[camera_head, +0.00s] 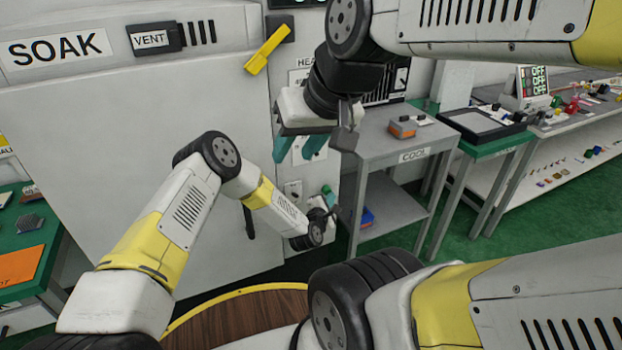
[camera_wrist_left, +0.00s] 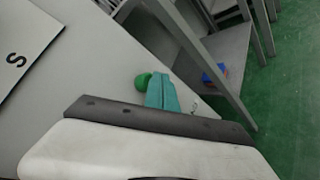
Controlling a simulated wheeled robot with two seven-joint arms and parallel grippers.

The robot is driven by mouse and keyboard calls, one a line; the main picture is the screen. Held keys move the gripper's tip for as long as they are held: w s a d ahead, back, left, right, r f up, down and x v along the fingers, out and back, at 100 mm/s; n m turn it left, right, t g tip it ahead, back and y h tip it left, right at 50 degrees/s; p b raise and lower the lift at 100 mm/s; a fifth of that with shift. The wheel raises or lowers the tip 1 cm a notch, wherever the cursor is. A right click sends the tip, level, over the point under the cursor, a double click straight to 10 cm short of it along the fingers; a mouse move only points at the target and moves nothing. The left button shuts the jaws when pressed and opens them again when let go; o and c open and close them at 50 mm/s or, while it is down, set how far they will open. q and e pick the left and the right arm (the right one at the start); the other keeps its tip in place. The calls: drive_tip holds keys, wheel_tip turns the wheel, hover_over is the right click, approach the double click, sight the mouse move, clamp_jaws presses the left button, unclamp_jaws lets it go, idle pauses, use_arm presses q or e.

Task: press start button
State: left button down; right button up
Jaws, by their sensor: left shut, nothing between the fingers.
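A round green button (camera_wrist_left: 143,82) stands out from the pale cabinet face in the left wrist view. My left gripper (camera_head: 328,198) is low by the cabinet's right edge in the head view, where I cannot make out the button. In the left wrist view its teal fingers (camera_wrist_left: 163,92) are shut together and empty, right beside the button and partly overlapping its edge. I cannot tell whether they touch it. My right gripper (camera_head: 299,146) hangs higher in front of the cabinet, its teal fingers apart and empty.
The large cabinet (camera_head: 120,160) carries a SOAK sign (camera_head: 57,49), a VENT switch (camera_head: 155,39) and a yellow lever (camera_head: 267,50). A grey COOL table (camera_head: 385,140) stands just right of my grippers. A green side table (camera_head: 25,235) is at the left.

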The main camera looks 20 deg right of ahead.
use_arm(q)
drive_tip(key=shift+w, duration=0.55)
drive_tip(key=shift+s, duration=0.15)
idle(0.5)
drive_tip(key=shift+s, duration=0.85)
drive_tip(key=shift+s, duration=0.1)
drive_tip(key=s, duration=0.4)
drive_tip(key=shift+s+d, duration=0.2)
drive_tip(key=shift+s, duration=0.2)
